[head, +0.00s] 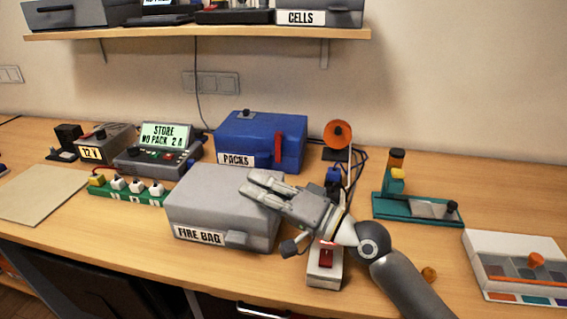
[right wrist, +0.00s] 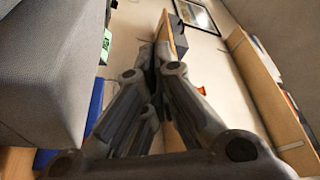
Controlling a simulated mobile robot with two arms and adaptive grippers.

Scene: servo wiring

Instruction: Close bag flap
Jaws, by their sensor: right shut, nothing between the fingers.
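In the right wrist view, the shut fingers (right wrist: 158,60) point away, and a grey fabric surface, likely the bag (right wrist: 45,60), fills the left. My left gripper is not in view.
A blue "PACKS" box (head: 255,135) stands behind the bag. A green strip with several knobs (head: 130,196) is at its left. A switch box (head: 325,268) lies under my right arm. A teal stand (head: 415,208) and a white tray (head: 510,255) are at right.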

